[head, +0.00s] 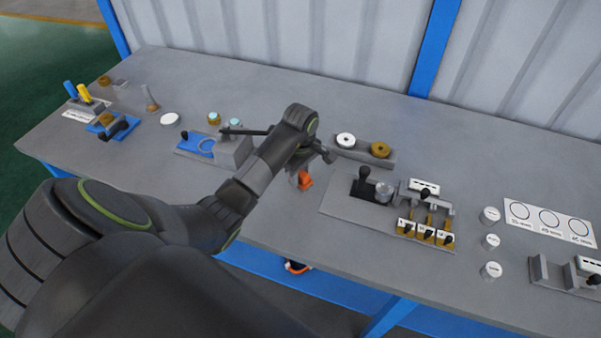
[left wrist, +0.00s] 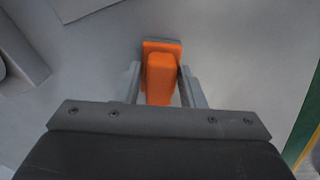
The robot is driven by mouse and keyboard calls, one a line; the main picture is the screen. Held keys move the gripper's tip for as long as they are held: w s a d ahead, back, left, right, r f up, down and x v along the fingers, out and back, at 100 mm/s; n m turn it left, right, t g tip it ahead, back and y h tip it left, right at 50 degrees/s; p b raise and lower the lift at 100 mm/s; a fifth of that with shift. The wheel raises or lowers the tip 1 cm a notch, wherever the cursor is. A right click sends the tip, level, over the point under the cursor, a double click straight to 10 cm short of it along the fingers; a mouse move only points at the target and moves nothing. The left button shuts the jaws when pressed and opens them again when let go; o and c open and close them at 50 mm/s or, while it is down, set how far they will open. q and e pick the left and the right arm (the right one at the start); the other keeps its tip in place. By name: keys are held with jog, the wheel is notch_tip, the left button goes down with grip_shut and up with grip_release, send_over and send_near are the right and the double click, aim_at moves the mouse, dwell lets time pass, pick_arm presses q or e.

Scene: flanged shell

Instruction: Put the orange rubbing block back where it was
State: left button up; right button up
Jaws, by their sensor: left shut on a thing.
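The orange rubbing block (head: 304,181) shows just below my left gripper (head: 309,163) in the head view, near the middle of the grey bench. In the left wrist view, my left gripper (left wrist: 163,88) is shut on the orange rubbing block (left wrist: 161,68), with one finger on each side. The block has a wider plate at its far end, grey along the edge. I cannot tell whether the block touches the bench top. My right gripper is in neither view.
The grey bench (head: 270,215) has a plate with a black lever (head: 364,182) right of the block. A holder with round pieces (head: 362,152) lies behind it. A grey box on a blue base (head: 231,152) stands to the left. Bare bench lies in front of the block.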

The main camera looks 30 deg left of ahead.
aim_at(300, 173)
pick_arm(q)
jog(key=o, duration=0.5)
jog(key=shift+f, duration=0.15)
jog(key=o, duration=0.5)
jog(key=shift+c, duration=0.2)
jog(key=shift+r, duration=0.2)
notch_tip(300, 173, up, 6)
jog(key=shift+f, duration=0.15)
notch_tip(300, 173, up, 4)
jog(key=p, duration=0.4)
jog(key=shift+r, duration=0.2)
jog(key=shift+r+p, duration=1)
jog(key=shift+p, duration=0.15)
